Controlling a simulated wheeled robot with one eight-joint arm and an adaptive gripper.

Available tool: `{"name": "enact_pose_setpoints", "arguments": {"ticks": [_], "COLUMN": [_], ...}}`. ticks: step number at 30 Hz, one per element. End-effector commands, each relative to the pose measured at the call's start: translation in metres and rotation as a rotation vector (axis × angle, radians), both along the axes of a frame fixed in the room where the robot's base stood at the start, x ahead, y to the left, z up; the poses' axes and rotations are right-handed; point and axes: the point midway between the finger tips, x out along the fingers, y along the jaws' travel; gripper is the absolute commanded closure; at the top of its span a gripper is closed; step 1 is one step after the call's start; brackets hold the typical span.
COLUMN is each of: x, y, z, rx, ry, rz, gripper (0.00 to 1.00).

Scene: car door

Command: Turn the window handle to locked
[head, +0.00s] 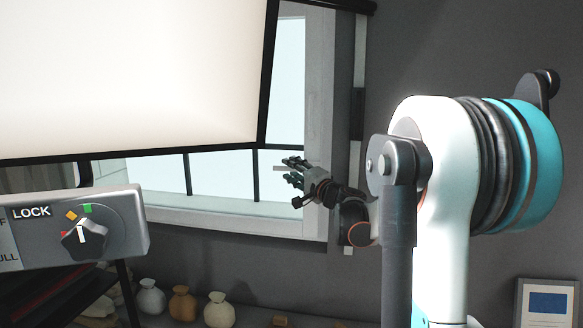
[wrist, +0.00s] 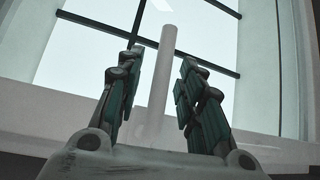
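The window handle (wrist: 162,75) is a pale, straight bar in the wrist view, standing nearly upright with its free end up. It appears between the two fingers of my gripper (wrist: 161,62). The fingers are spread, with a gap on each side of the bar, and do not visibly touch it. In the head view my gripper (head: 291,173) is in front of the lower right part of the window (head: 318,130). A small pale bar (head: 278,168), probably the handle, shows just left of the fingers. How deep the bar sits between the fingers is unclear.
A large pale panel with a black edge (head: 130,75) covers the upper left. Below it is a grey box with a dial (head: 85,238) and a LOCK label. Several vases (head: 183,303) stand low down. A framed picture (head: 547,303) is at lower right.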

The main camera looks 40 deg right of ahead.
Motion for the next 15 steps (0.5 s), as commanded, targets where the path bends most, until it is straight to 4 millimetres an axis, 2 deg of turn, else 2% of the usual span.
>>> {"name": "enact_pose_setpoints", "arguments": {"ticks": [4, 12, 13, 15], "x": [0.0087, 0.0097, 0.0097, 0.0096], "y": [0.0002, 0.0001, 0.0000, 0.0001], "z": [0.0010, 0.0007, 0.0007, 0.0008], "rx": [0.000, 0.000, 0.000, 0.000], "ry": [0.000, 0.000, 0.000, 0.000], "rz": [0.001, 0.001, 0.001, 0.001], "gripper": [0.65, 0.65, 0.68, 0.83]}}
